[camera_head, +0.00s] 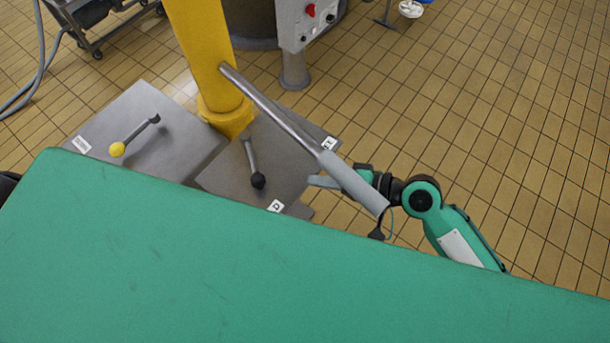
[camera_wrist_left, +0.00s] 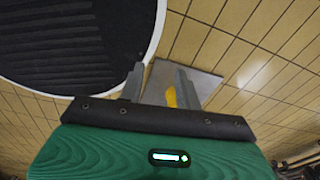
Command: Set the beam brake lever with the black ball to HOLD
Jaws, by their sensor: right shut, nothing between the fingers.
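The lever with the black ball (camera_head: 258,181) stands on the right-hand grey metal plate (camera_head: 226,178) in the head view. Its arm slants so that the ball lies toward the near edge, close to a white label (camera_head: 276,206) of which I can read only a D. Another label (camera_head: 329,143) at the plate's far right is partly covered by a grey bar. My right gripper (camera_head: 318,182) is shut and empty, right of the ball and apart from it, partly hidden by the bar's handle. My left gripper (camera_wrist_left: 160,82) shows in the left wrist view, open and empty.
A long grey bar (camera_head: 273,108) with a thick pale handle (camera_head: 352,183) runs from the yellow post (camera_head: 207,55) over the plate toward my right arm. A lever with a yellow ball (camera_head: 117,149) stands on the left plate (camera_head: 170,139). Tiled floor at right is clear.

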